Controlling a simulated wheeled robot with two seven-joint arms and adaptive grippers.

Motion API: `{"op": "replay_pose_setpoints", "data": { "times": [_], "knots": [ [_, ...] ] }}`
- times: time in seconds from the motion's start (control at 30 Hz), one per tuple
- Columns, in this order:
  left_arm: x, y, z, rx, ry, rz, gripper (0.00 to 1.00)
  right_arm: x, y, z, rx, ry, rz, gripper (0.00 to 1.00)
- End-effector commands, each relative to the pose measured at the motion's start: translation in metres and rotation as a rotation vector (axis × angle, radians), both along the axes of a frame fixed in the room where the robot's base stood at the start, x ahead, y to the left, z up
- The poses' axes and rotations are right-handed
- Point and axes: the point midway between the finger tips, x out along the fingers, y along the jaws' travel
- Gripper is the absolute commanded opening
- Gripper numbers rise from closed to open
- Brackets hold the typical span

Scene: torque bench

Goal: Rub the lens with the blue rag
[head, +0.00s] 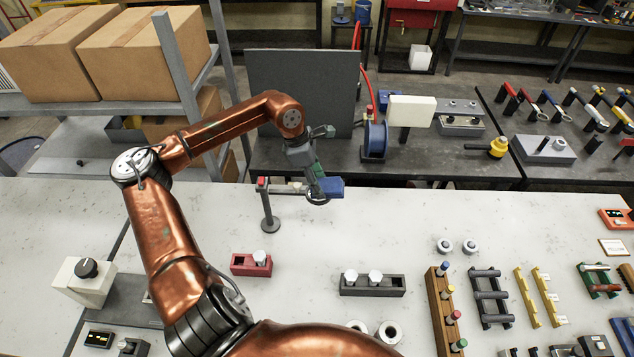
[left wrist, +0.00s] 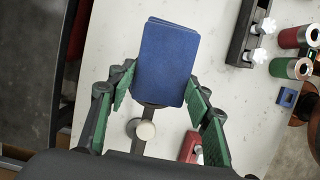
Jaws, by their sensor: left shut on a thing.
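The blue rag (head: 332,186) is a flat, block-like pad between the fingers of my left gripper (head: 316,178). In the left wrist view, the blue rag (left wrist: 167,62) sits between the green-padded fingers of my left gripper (left wrist: 155,95). A dark stand (head: 269,210) with a red top rises from the white bench, its side arm reaching towards the gripper. A dark ring (head: 317,201) shows just below the rag, apparently the lens rim; its glass is hidden. I cannot tell whether rag and lens touch. My right gripper is out of view.
A red fixture (head: 250,265) and a dark fixture (head: 372,286) with white knobs stand nearer me. A wooden rack (head: 443,310) stands to the right. A dark panel (head: 302,85) rises behind the gripper. The bench between stand and fixtures is mostly clear.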

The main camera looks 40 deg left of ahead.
Motion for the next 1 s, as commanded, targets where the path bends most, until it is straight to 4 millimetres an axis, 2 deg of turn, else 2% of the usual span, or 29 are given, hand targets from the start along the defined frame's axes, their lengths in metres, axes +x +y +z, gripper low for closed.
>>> {"op": "replay_pose_setpoints", "data": {
  "times": [0.17,0.73,1.0],
  "knots": [
    [-0.001,0.000,0.006,0.000,-0.002,0.002,0.07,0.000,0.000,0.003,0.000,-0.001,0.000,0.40],
    [0.000,0.000,0.059,-0.001,-0.004,0.002,0.07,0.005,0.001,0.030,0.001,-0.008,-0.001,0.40],
    [-0.001,0.000,0.061,-0.001,-0.002,0.001,0.07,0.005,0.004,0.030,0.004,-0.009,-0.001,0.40]
  ]
}}
